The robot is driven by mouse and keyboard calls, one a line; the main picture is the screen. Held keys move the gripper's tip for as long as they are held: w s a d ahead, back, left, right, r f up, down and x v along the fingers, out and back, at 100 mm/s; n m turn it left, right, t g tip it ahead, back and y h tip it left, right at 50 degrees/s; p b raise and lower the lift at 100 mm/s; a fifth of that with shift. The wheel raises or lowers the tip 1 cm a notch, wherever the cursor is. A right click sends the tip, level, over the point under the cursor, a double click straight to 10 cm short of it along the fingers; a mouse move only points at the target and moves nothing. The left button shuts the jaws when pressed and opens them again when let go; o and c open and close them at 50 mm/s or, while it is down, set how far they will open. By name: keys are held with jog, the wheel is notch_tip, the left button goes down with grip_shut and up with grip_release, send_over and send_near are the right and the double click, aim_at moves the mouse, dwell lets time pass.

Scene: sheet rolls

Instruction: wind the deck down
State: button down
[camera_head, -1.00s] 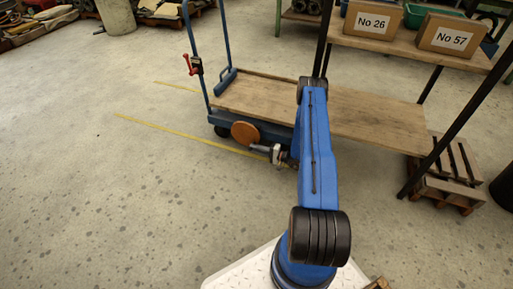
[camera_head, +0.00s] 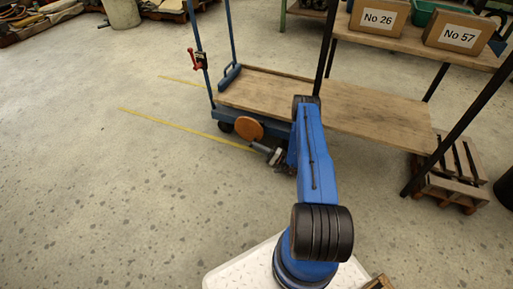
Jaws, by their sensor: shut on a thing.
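A blue cart stands at the middle with a flat wooden deck (camera_head: 262,92) between blue uprights. An orange disc (camera_head: 249,128), which looks like a handwheel, is on the cart's near side below the deck edge and looks tilted. My gripper (camera_head: 262,149) is low at the disc's lower right edge, coming in from the right. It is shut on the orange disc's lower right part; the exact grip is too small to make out. My blue arm hides the deck's right end on the near side.
A red-handled device (camera_head: 196,59) is on the cart's left upright. A workbench (camera_head: 405,42) with boxes No 26 (camera_head: 377,18) and No 57 (camera_head: 458,34) stands right; a pallet (camera_head: 450,175) lies below. Yellow floor lines (camera_head: 180,127) run left of the cart. The left floor is clear.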

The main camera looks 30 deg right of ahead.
jog(key=shift+a, duration=0.2)
jog(key=c, duration=1.6)
grip_release()
jog(key=shift+c, duration=0.2)
jog(key=shift+d, duration=0.1)
jog(key=s+d, duration=0.8)
jog(key=s, duration=0.2)
jog(key=shift+s+f, duration=0.2)
jog(key=shift+f, duration=0.05)
